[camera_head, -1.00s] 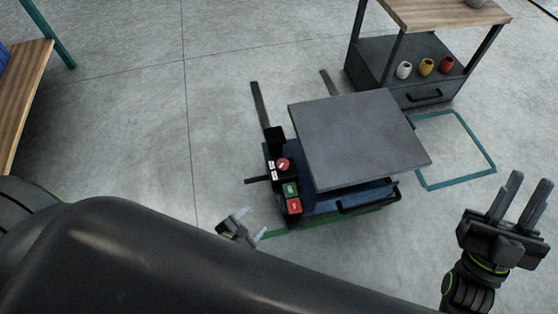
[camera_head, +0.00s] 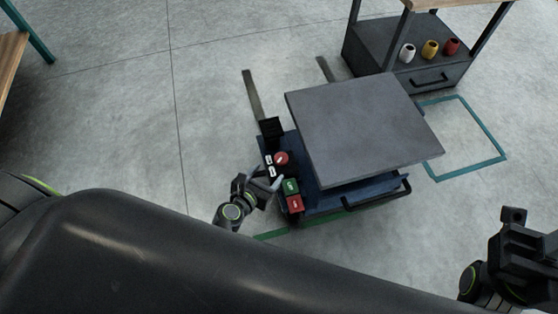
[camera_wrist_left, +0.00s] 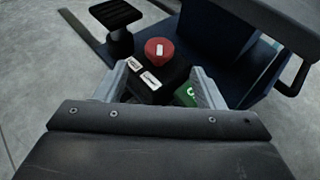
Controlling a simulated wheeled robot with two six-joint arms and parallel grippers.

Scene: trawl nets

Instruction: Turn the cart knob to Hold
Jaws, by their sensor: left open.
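The cart (camera_head: 330,195) is dark blue with a grey top plate (camera_head: 360,125). Its control panel at the left end carries a round red knob (camera_head: 281,158) with a white mark. The knob also shows in the left wrist view (camera_wrist_left: 159,50), beyond my fingertips. Two small white labels (camera_wrist_left: 142,72) sit beside the knob; their text is too small to read. My left gripper (camera_head: 268,178) is open at the panel's near left edge, its fingers (camera_wrist_left: 157,82) apart with nothing between them touching. My right gripper (camera_head: 515,225) is at the right edge, its fingers not clear.
A green button (camera_head: 290,187) and a red button (camera_head: 295,203) lie beside the knob. A black post (camera_head: 271,127) stands behind it. A shelf (camera_head: 400,60) with white, yellow and red cups is at the back right. Floor to the left is clear.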

